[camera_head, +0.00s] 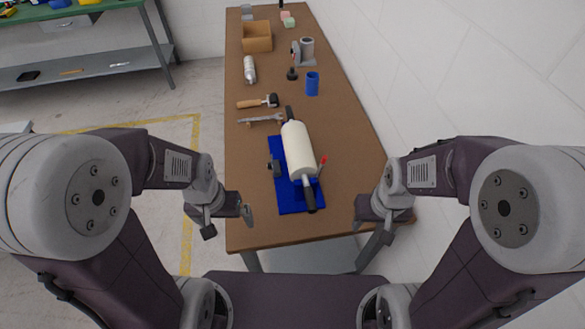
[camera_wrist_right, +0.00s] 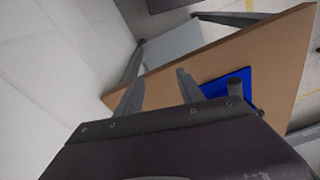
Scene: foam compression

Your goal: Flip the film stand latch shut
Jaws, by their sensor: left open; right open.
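The film stand (camera_head: 290,200) is a blue base on the near part of the table. A small red-tipped lever (camera_head: 323,159), seemingly the latch, sticks up at the roll's right side. My left gripper (camera_head: 228,222) is open and empty, left of the stand near the table edge. My right gripper (camera_head: 368,240) is open and empty, right of the stand near the near right corner. In the right wrist view the blue base (camera_wrist_right: 231,86) shows beyond the fingers; the latch is not visible there.
A wall runs along the right. The table is bare right of the roll.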

